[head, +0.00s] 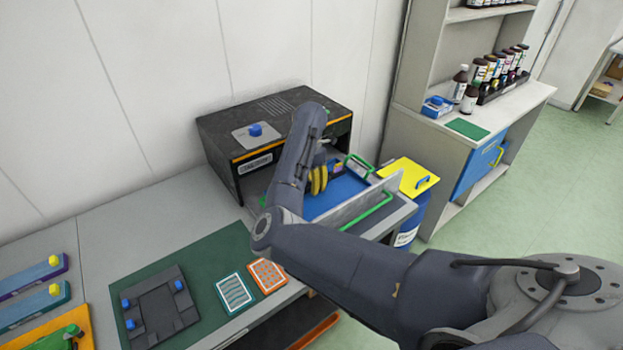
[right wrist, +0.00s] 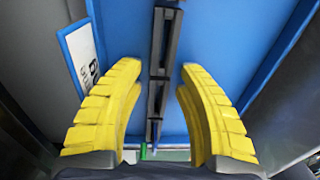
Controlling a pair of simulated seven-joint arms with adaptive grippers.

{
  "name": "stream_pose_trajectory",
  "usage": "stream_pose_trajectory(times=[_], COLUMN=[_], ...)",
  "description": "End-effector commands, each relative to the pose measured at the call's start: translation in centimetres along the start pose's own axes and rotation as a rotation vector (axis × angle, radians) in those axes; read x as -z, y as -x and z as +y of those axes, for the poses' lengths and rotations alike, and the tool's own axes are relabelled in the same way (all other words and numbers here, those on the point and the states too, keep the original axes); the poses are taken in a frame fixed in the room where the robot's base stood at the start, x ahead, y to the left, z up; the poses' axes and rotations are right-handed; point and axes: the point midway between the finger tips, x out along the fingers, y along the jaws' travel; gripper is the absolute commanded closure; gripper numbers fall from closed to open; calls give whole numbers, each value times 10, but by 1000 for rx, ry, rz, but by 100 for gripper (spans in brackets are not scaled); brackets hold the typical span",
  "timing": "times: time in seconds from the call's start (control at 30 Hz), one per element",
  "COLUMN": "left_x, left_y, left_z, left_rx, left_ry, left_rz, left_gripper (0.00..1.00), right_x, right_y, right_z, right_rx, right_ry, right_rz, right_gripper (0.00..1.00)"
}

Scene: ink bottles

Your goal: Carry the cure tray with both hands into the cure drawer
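The cure unit is a black box (head: 240,140) with orange trim at the back of the bench. A grey drawer with a pale front panel (head: 385,192) stands out from it. A blue tray surface (head: 345,188) lies inside the drawer area, partly hidden by my right arm. A green handle (head: 368,213) is by the pale panel and another (head: 358,165) at the far side. My right gripper (head: 318,180) is over the blue surface. In the right wrist view its yellow fingers (right wrist: 160,110) are apart, with a dark bar (right wrist: 158,75) beyond the gap. My left gripper is not in view.
A yellow-lidded blue drum (head: 408,175) stands right of the drawer. A green mat (head: 215,270) holds a dark fixture (head: 160,305) and two patterned cards. A shelf cabinet (head: 435,130) with bottles is at the back right.

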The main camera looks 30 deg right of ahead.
Motion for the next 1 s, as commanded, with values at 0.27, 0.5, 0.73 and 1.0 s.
stream_pose_trajectory(times=[0.27, 0.5, 0.73, 1.0], left_x=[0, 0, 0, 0], left_y=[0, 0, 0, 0], left_z=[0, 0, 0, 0], left_rx=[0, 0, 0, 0], left_ry=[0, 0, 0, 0], left_rz=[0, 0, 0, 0], left_gripper=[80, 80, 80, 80], right_x=[1, 0, 0, 0], right_y=[34, 76, 106, 120], right_z=[2, 1, 1, 0], right_rx=[-6, -5, -3, 0], right_ry=[-1, -1, 0, 0], right_rz=[1, 1, 1, 0], right_gripper=[64, 64, 64, 64])
